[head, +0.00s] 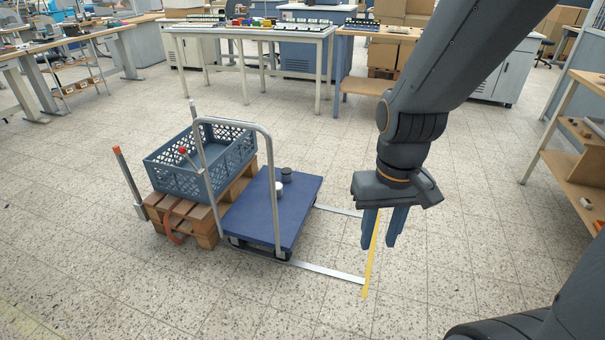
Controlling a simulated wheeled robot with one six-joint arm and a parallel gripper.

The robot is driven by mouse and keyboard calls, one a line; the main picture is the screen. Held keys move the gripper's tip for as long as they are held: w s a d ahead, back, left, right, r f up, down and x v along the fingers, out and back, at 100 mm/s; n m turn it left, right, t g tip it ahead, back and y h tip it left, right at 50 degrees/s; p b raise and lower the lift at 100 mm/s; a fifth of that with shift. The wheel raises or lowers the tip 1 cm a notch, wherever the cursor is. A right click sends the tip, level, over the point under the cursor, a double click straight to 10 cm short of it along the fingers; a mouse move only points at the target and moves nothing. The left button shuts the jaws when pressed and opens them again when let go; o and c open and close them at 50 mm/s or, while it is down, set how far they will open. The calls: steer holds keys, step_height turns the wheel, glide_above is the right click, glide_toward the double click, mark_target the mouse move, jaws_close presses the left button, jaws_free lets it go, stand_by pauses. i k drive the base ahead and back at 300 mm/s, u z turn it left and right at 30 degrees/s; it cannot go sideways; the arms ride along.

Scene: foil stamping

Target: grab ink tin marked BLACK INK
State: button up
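A small dark tin (287,175) stands upright on the blue deck of the platform cart (303,205), near its back edge. A short white round object (278,187) sits just in front of it. I cannot read any marking on the tin at this size. My gripper (384,240) hangs over the floor to the right of the cart, fingers pointing down. The fingers are apart with nothing seen between them except floor and yellow tape behind. It is clear of the tin and the cart.
The cart's metal handle (270,150) rises at its left end. A blue-grey crate (183,182) rests on a wooden pallet (207,218) beside the cart. White and yellow tape (368,272) marks the floor. Workbenches stand behind, and a wooden shelf (580,165) stands right.

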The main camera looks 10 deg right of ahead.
mark_target(286, 172)
steer(key=z, duration=0.85)
steer(key=i, duration=1.4)
steer(key=z, duration=0.4)
steer(key=i, duration=1.3)
steer(key=u, duration=1.4)
steer(key=i, duration=0.9)
steer(key=u, duration=0.9)
